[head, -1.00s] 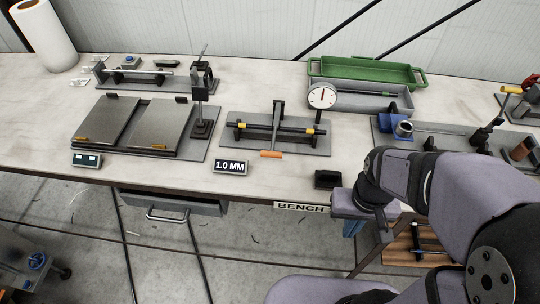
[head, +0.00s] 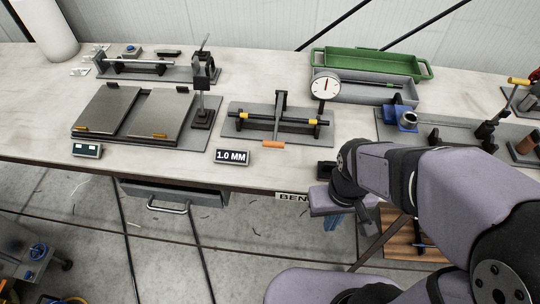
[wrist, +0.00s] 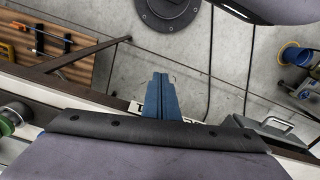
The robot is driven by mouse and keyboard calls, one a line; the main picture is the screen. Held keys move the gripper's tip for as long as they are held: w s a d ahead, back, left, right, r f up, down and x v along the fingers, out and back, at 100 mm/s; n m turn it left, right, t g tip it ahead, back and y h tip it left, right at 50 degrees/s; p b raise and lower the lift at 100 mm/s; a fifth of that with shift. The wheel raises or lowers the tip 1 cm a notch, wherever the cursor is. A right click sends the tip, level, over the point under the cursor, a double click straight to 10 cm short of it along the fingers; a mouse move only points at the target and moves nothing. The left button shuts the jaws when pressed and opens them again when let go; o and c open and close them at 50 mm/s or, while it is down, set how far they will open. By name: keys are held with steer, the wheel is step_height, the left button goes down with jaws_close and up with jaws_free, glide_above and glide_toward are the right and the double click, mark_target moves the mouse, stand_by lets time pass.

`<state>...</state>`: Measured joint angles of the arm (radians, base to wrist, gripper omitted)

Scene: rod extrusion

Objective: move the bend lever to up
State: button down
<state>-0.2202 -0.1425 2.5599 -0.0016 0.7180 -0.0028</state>
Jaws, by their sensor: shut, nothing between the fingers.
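A lever with an orange handle (head: 273,144) stands on a grey plate in the middle of the bench. Its dark arm runs back from the handle across a rod with yellow marks. Another lever with a yellow grip (head: 519,81) stands at the far right. No label shows which is the bend lever. My gripper (head: 333,222) hangs in front of the bench edge, right of and nearer than the orange handle, touching neither lever. Its blue fingers (wrist: 160,95) are together and empty in the wrist view, over the floor and bench edge.
A dial gauge (head: 325,87) stands behind the rod's right end. Green (head: 370,62) and grey trays lie behind it. A 1.0 MM display (head: 232,156) and a small black block (head: 326,169) sit near the front edge. A drawer (head: 168,197) hangs below.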

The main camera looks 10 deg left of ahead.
steer(key=s+a+f+n+t+b, duration=0.25)
steer(key=s+a+n, duration=0.25)
steer(key=a+n, duration=0.35)
steer(key=s+a+f+n+t+b, duration=0.1)
steer(key=s+a+n+b, duration=0.35)
steer(key=a+n, duration=0.45)
steer(key=w+d+r+n+t, duration=0.1)
steer(key=w+r+n+t, duration=0.7)
steer(key=n, duration=0.8)
steer(key=w+r, duration=0.3)
steer(key=w, duration=0.1)
steer(key=shift+d+r, duration=0.3)
steer(key=shift+d, duration=0.05)
steer(key=shift+w+t, duration=0.1)
steer(key=shift+t, duration=0.15)
